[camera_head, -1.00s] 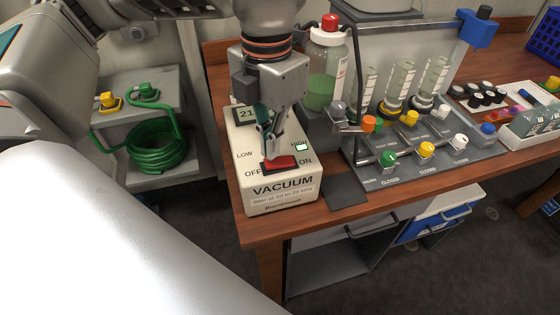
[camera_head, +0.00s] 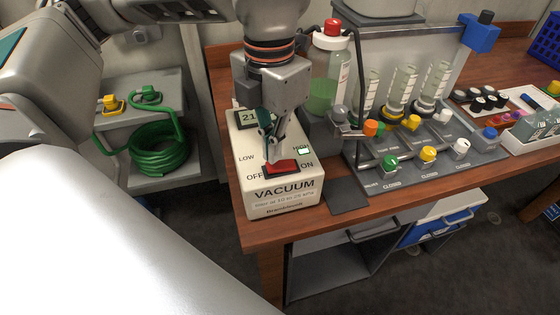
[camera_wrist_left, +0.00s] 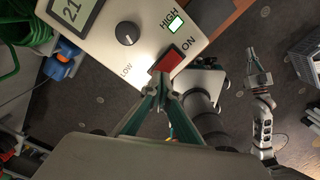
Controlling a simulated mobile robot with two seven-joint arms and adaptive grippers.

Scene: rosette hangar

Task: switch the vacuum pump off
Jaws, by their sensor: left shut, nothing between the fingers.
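The vacuum pump (camera_head: 282,207) is a cream box at the bench's left front edge. Its red rocker switch (camera_head: 284,168) lies between the OFF and ON labels; it also shows in the wrist view (camera_wrist_left: 168,60). I cannot tell which way the rocker is tipped. A small lamp (camera_head: 303,151) by HIGH glows pale green, and the display (camera_head: 248,116) reads 21. My left gripper (camera_head: 275,151) is shut and empty, pointing down with its tips at the rocker's rear edge; contact is unclear. In the wrist view, what looks like my right gripper (camera_wrist_left: 258,78) hangs over the floor.
A bottle of green liquid (camera_head: 324,80) stands right behind the pump. A manifold with coloured knobs (camera_head: 428,154) is to the right. A grey shelf (camera_head: 150,182) with a green hose coil (camera_head: 158,152) is at the left. The pump's dial (camera_wrist_left: 127,33) is close by the gripper.

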